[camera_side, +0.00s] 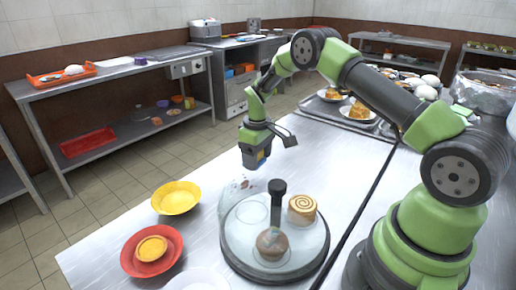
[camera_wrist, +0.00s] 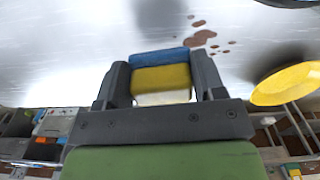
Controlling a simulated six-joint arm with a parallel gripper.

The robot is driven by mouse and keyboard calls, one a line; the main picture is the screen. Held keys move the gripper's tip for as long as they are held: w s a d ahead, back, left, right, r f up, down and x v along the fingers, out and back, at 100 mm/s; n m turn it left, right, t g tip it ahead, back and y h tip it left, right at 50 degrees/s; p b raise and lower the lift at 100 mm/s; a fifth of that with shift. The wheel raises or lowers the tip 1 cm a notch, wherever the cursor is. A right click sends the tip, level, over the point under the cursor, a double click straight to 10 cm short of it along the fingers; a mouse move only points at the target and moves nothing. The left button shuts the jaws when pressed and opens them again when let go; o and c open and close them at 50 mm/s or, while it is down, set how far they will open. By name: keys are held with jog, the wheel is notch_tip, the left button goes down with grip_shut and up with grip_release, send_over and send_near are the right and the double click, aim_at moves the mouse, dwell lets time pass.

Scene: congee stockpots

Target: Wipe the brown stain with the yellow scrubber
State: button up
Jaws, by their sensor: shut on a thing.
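My gripper (camera_side: 254,156) is shut on the yellow scrubber (camera_side: 263,155), which has a blue layer, and holds it above the metal counter. In the wrist view, the scrubber (camera_wrist: 161,79) sits between the two dark fingers of my gripper (camera_wrist: 161,72), blue side toward the top of the picture. The brown stain (camera_wrist: 196,37) shows there as several reddish-brown blotches and drops on the counter, just beyond the scrubber and slightly right. In the side view, faint marks of the stain (camera_side: 241,184) show below and left of my gripper, at the edge of the round glass-topped piece.
A yellow bowl (camera_side: 176,197) and red bowl (camera_side: 151,264) stand left. Food trays (camera_side: 330,111) lie behind.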

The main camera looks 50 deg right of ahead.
aim_at(236, 197)
jog(key=shift+f, duration=0.85)
jog(key=shift+a+f, duration=0.3)
jog(key=shift+f, duration=0.35)
jog(key=shift+a+f, duration=0.3)
jog(key=shift+f, duration=0.3)
jog(key=shift+c, duration=0.6)
jog(key=shift+a, duration=4.5)
jog(key=shift+d, duration=5.1)
jog(key=shift+s, duration=0.3)
jog(key=shift+s+a, duration=0.1)
jog(key=shift+a, duration=4.8)
jog(key=shift+d, duration=5)
jog(key=shift+a+r, duration=0.1)
jog(key=shift+r, duration=3.95)
